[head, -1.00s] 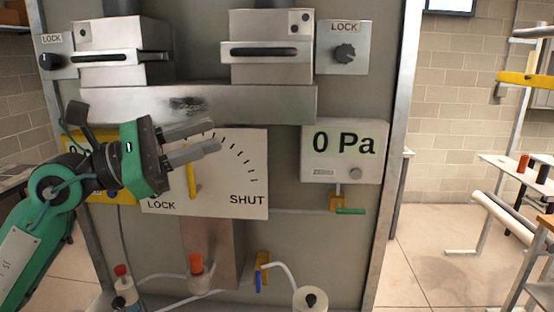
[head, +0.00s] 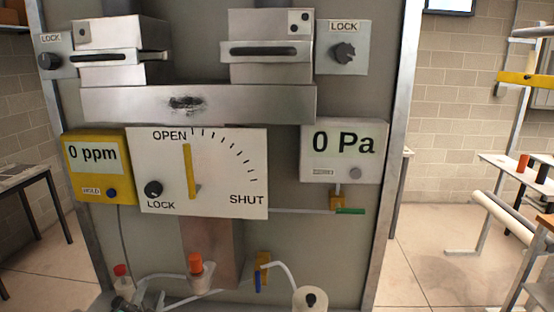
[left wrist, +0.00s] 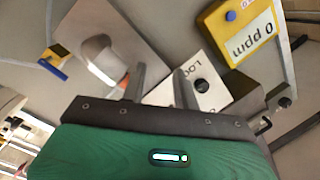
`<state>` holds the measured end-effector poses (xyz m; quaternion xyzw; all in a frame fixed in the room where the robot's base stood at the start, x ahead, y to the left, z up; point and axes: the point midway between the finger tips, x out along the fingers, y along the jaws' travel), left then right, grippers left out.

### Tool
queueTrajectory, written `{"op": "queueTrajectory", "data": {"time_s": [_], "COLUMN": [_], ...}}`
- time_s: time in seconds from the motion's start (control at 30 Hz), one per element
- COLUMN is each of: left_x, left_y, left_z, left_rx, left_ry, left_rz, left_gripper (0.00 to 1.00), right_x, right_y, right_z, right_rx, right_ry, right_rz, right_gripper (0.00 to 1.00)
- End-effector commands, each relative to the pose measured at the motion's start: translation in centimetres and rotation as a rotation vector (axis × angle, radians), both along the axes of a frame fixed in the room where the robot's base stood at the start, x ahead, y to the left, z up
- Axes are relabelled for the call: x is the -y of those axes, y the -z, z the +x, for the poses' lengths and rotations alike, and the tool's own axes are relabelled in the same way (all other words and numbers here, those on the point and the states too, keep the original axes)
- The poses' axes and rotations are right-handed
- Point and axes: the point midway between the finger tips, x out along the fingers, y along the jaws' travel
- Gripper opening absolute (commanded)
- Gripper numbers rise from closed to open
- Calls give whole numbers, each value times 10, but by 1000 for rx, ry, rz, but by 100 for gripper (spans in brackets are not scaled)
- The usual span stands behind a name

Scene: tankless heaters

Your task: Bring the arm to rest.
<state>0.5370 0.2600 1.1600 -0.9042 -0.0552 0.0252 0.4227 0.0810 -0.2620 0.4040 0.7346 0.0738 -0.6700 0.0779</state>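My left gripper (left wrist: 160,86) shows in the left wrist view with its two grey fingers apart and nothing between them. In the head view only dark grey parts, probably its fingers, show at the bottom left edge, low in front of the panel; the rest of that arm is out of frame. The white dial plate (head: 225,180) has its yellow pointer (head: 188,170) upright at OPEN, with a black LOCK knob (head: 153,188) below left. The dial plate lies partly behind the fingers in the left wrist view. My right gripper is in neither view.
A yellow 0 ppm meter (head: 98,165) and a white 0 Pa display (head: 344,150) flank the dial. Red-orange capped fittings (head: 196,264), a yellow valve with a blue handle (head: 262,268) and white pipes run along the bottom. A dark table (head: 30,180) stands at left.

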Motion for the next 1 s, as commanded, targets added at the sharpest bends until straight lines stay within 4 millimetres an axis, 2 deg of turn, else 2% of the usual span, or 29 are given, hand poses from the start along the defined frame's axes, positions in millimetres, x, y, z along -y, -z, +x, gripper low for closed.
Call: {"op": "queueTrajectory", "data": {"time_s": [0.03, 0.1, 0.2, 0.3, 0.5, 0.67, 0.73, 0.87, 1.0], "left_x": [-2, -3, -1, 5, 19, 32, 32, 33, 35], "left_y": [34, 79, 136, 178, 229, 251, 272, 311, 360], "left_z": [-15, -39, -81, -125, -204, -265, -253, -244, -237], "left_rx": [-112, -269, -490, -680, -981, -1187, -1185, -1195, -1211], "left_ry": [-24, -61, -118, -174, -266, -333, -333, -336, -341], "left_rz": [-82, -193, -336, -449, -606, -699, -692, -687, -683], "left_gripper": [30, 30, 30, 30, 30, 30, 30, 30, 30], "right_x": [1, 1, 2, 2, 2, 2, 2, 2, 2], "right_y": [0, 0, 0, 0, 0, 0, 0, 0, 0], "right_z": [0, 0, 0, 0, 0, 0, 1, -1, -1], "right_rx": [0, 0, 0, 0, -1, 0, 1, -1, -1], "right_ry": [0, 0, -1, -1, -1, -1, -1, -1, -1], "right_rz": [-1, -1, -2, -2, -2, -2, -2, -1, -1], "right_gripper": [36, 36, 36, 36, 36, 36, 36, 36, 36]}}
